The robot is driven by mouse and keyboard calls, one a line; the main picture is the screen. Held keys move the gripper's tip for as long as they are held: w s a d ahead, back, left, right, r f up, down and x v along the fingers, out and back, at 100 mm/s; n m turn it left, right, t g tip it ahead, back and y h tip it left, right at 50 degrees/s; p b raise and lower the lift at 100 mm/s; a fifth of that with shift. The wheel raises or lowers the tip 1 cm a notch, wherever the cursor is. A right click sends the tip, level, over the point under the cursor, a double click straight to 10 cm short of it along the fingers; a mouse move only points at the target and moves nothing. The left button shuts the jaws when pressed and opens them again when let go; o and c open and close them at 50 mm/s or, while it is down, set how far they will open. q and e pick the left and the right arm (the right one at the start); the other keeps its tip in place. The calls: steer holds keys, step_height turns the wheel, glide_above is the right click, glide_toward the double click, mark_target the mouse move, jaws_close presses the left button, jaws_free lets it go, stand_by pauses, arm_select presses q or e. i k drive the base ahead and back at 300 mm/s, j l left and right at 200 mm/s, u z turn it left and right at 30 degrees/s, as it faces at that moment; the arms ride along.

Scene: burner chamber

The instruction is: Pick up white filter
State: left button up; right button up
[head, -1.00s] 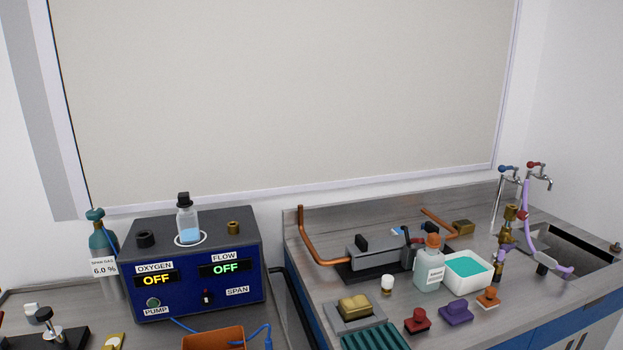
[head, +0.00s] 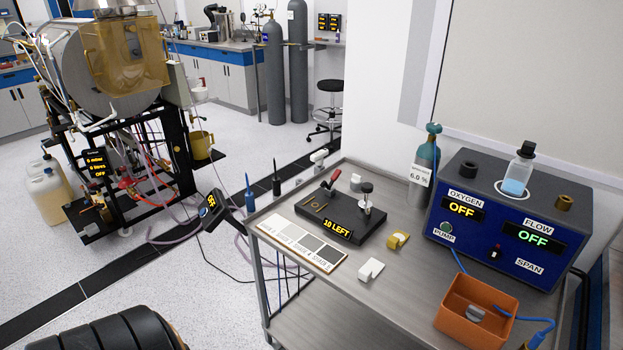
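A small white piece (head: 370,270), which may be the white filter, lies on the metal cart (head: 395,300) in front of a yellow piece (head: 397,240). Another small white piece (head: 356,182) sits at the cart's back, behind the black device (head: 340,222) that reads "10 LEFT". A white object (head: 319,158) shows at the cart's far left corner. I cannot tell for sure which of them is the filter. Neither of my grippers is in view.
A blue analyzer (head: 500,225) and an orange tray (head: 476,308) stand on the cart's right side. A grey-scale card (head: 301,246) lies along its left edge. The burner rig (head: 115,130) stands at the left. The floor (head: 190,290) left of the cart is mostly clear.

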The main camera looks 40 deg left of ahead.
mark_target(356, 179)
steer(key=u, duration=1.15)
